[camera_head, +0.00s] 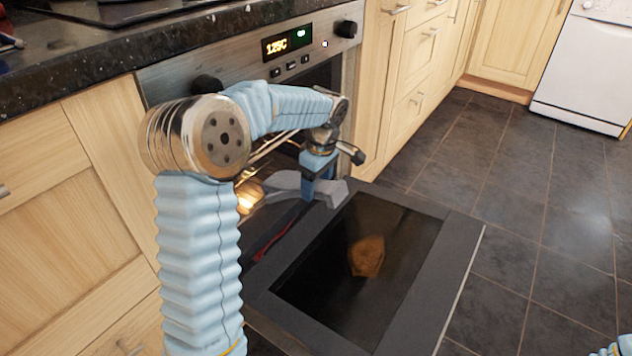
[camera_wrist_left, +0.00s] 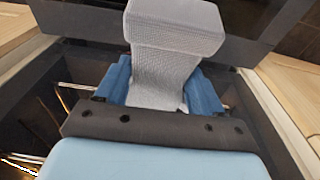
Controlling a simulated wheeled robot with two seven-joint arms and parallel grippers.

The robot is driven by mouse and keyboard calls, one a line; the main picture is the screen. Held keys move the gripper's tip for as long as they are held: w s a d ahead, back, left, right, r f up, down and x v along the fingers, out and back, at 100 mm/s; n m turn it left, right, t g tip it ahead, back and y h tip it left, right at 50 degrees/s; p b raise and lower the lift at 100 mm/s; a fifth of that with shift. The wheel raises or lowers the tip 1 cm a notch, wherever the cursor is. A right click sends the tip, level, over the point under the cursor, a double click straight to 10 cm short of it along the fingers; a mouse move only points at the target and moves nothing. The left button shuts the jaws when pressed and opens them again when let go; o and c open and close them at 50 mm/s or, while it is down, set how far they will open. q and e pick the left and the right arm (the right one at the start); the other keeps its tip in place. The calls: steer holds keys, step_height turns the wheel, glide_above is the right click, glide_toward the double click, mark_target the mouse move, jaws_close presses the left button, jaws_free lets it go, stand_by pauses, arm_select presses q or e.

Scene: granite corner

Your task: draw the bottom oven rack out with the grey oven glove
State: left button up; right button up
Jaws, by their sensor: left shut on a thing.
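The oven's door (camera_head: 452,262) is folded down flat and its cavity is open behind my left arm. My left gripper (camera_head: 316,180) is at the oven mouth above the door's inner edge. It is shut on the grey oven glove (camera_head: 285,182), which sticks out on both sides of the fingers. In the left wrist view the pale grey textured glove (camera_wrist_left: 172,70) stands between the blue fingers. A thin metal bar, seemingly the rack (camera_wrist_left: 75,87), shows on both sides of the fingers; contact is hidden. My right gripper is out of view.
A brown shape (camera_head: 366,256) shows on the dark door glass; I cannot tell if it is a reflection. Wooden cupboards (camera_head: 105,200) flank the oven and a granite worktop (camera_head: 130,50) lies above. The tiled floor (camera_head: 500,200) to the right is clear.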

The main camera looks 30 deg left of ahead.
mark_target(338, 187)
arm_select(q)
steer(key=d, duration=0.5)
steer(key=shift+s+d, duration=0.1)
steer(key=shift+s, duration=0.15)
steer(key=shift+d, duration=0.3)
steer(key=d, duration=0.6)
steer(key=shift+s+b, duration=0.25)
steer(key=shift+b, duration=0.1)
steer(key=d, duration=0.6)
steer(key=shift+s, duration=0.2)
